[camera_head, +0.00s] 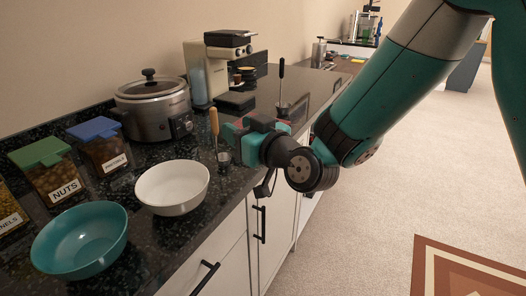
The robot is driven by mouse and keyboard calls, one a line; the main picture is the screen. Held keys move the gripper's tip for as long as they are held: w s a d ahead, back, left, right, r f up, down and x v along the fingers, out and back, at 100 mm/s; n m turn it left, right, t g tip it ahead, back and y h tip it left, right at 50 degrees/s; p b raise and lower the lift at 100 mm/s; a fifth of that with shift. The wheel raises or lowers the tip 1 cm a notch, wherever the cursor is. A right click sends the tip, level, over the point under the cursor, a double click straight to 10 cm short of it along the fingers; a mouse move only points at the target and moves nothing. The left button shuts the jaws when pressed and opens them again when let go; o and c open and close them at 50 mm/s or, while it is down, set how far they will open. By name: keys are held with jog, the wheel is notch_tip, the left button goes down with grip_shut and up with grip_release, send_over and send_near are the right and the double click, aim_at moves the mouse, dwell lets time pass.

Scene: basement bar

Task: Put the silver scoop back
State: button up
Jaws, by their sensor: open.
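A scoop with an upright light wooden handle (214,122) and a small silvery metal end (224,157) stands near the counter's front edge. A second upright tool with a black handle (281,70) and a metal end (283,108) stands farther back. I cannot tell for certain which is the silver scoop. My gripper (229,133) is open, just right of the wooden-handled scoop and close to it. I cannot tell whether a finger touches the handle. My wrist hides part of the counter behind it.
A white bowl (173,188) and a teal bowl (80,242) sit at the front left. A nuts jar (54,180), a blue-lidded jar (103,150), a slow cooker (152,105) and a coffee machine (207,72) stand behind. The dark counter (160,235) drops off at right.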

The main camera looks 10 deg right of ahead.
jog(key=s+d+g+h, duration=0.2)
jog(key=s+d+g, duration=0.2)
jog(key=s, duration=0.5)
jog(key=s+d+g+h, duration=0.2)
jog(key=s+d+g, duration=0.2)
jog(key=s, duration=0.5)
jog(key=s+d+g+h, duration=0.1)
jog(key=s+d+g, duration=0.3)
jog(key=s+g, duration=0.3)
jog(key=shift+s+f+h, duration=0.35)
jog(key=shift+s+h, duration=0.05)
jog(key=shift+s, duration=0.7)
